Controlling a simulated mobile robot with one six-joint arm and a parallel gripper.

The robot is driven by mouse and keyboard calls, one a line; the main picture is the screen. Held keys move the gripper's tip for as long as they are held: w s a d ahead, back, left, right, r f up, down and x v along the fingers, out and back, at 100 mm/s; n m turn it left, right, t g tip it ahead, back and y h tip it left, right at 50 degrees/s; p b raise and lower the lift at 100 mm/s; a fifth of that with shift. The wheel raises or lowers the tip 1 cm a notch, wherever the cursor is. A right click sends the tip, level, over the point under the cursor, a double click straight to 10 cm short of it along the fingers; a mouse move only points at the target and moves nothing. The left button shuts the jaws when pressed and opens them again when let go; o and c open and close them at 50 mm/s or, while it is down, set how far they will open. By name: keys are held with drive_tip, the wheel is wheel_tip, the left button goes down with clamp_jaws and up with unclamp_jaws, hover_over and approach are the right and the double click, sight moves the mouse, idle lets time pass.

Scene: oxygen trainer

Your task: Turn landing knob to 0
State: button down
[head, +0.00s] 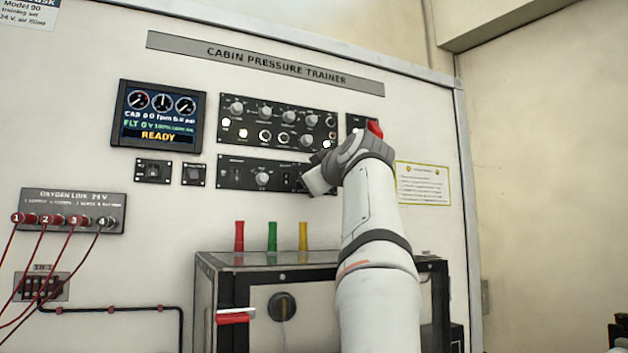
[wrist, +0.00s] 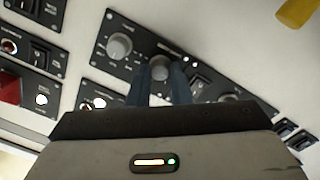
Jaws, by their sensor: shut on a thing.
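A round grey knob (wrist: 160,69) on a black panel sits between the two fingers of my gripper (wrist: 158,86) in the wrist view. The gripper is shut on this knob, with the fingers along its sides. The labels around it are too small to read, so its setting cannot be told. In the head view my gripper reaches the right end of the control panels (head: 278,115) under the "CABIN PRESSURE TRAINER" sign. There the wrist and arm hide the fingertips and the held knob.
Another grey knob (wrist: 119,46) is close beside the held one. Switches (wrist: 197,84) sit on its other side. A display (head: 157,116) reads READY. A black-framed box (head: 240,258) stands below, bearing coloured pegs.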

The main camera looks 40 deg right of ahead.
drive_tip(key=c, duration=1.3)
unclamp_jaws()
drive_tip(key=b+v, duration=0.1)
drive_tip(key=v, duration=0.6)
drive_tip(key=shift+s+a+b, duration=0.1)
drive_tip(key=shift+s+b, duration=0.3)
